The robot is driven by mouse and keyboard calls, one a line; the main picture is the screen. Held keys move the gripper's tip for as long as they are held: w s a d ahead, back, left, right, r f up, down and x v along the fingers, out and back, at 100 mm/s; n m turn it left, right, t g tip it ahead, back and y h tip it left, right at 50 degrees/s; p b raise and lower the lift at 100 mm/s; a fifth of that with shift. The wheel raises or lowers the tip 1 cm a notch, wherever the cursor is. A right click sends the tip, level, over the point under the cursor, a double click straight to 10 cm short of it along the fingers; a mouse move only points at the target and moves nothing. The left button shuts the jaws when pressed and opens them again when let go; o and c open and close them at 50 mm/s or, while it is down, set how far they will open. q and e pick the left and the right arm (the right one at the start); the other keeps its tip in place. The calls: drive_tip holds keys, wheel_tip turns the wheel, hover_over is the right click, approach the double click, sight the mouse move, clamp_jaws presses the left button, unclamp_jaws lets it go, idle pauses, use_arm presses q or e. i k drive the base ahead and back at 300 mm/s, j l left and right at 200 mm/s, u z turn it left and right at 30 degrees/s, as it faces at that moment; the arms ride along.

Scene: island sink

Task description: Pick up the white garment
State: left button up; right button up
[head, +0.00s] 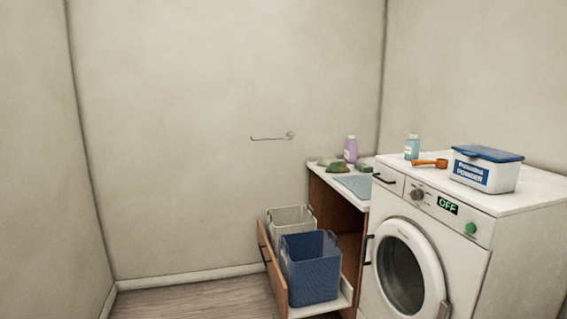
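No white garment can be made out in the head view. The insides of the blue basket (312,270) and the pale basket (290,219) behind it are mostly hidden by their walls. Both baskets stand in a pulled-out drawer (274,264) of the wooden cabinet. The white washing machine (440,235) is at the right. Its round door (405,265) looks closed, and its display reads OFF. Neither of my grippers is in view.
On the machine are a powder box (487,169) with a blue lid, an orange scoop (428,163) and a light-blue bottle (412,147). A purple bottle (350,150) stands on the counter. Wooden floor (195,300) is clear left of the drawer.

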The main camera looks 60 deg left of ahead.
sight(325, 161)
drive_tip(key=u, duration=1.7)
drive_tip(key=i+j+u, duration=0.35)
drive_tip(key=i, duration=0.15)
drive_tip(key=i+j+u, duration=0.1)
drive_tip(key=i+u, duration=0.25)
drive_tip(key=i, duration=0.2)
drive_tip(key=i+u, duration=0.2)
drive_tip(key=i, duration=1.6)
